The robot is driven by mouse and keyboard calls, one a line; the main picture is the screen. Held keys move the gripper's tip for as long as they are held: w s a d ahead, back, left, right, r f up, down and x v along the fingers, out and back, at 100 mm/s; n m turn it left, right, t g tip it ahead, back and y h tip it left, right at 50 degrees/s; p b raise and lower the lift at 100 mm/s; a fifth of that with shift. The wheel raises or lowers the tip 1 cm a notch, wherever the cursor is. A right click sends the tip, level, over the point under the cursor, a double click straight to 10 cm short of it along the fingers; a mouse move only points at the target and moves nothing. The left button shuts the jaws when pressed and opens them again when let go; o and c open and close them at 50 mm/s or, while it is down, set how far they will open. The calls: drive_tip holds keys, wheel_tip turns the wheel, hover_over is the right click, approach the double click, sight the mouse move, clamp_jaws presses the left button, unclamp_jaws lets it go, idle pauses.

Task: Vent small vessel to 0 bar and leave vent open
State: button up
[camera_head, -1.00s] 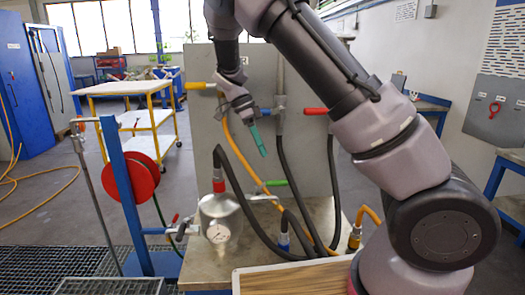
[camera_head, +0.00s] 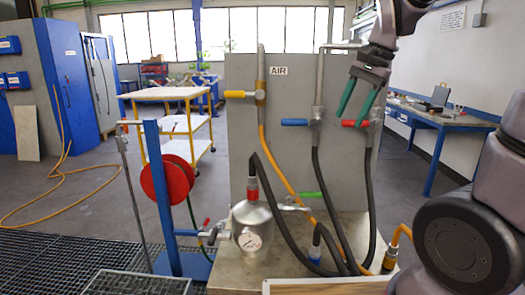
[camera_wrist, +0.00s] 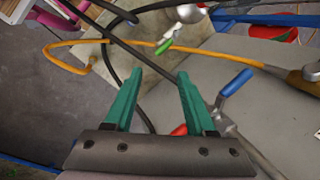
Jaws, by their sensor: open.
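The small metal vessel (camera_head: 250,222) with a round dial gauge (camera_head: 250,242) stands on the bench; the needle is too small to read. A red-collared black hose (camera_head: 254,190) joins its top. A green-handled valve (camera_head: 311,194) is at its right, and a small red handle (camera_head: 206,222) at its left. In the wrist view the green handle (camera_wrist: 164,47) lies beyond my fingertips. My gripper (camera_head: 354,106) is open and empty, with green fingers, in front of the panel near the red-handled valve (camera_head: 354,123). It also shows in the wrist view (camera_wrist: 158,82).
The grey panel (camera_head: 290,105) carries an AIR label, a yellow handle (camera_head: 235,94) and a blue handle (camera_head: 295,122). Several hoses hang before it. A blue post with a red reel (camera_head: 167,180) stands left. A yellow trolley (camera_head: 172,93) stands behind.

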drive_tip(key=s+d+r+n+t, duration=0.1)
drive_tip(key=s+r+n+t, duration=0.1)
drive_tip(key=s, duration=0.3)
drive_tip(key=s+d+r+n+t+h, duration=0.1)
drive_tip(key=s+r+n+t, duration=0.2)
drive_tip(key=s, duration=0.2)
drive_tip(key=shift+d, duration=0.4)
idle(3.0)
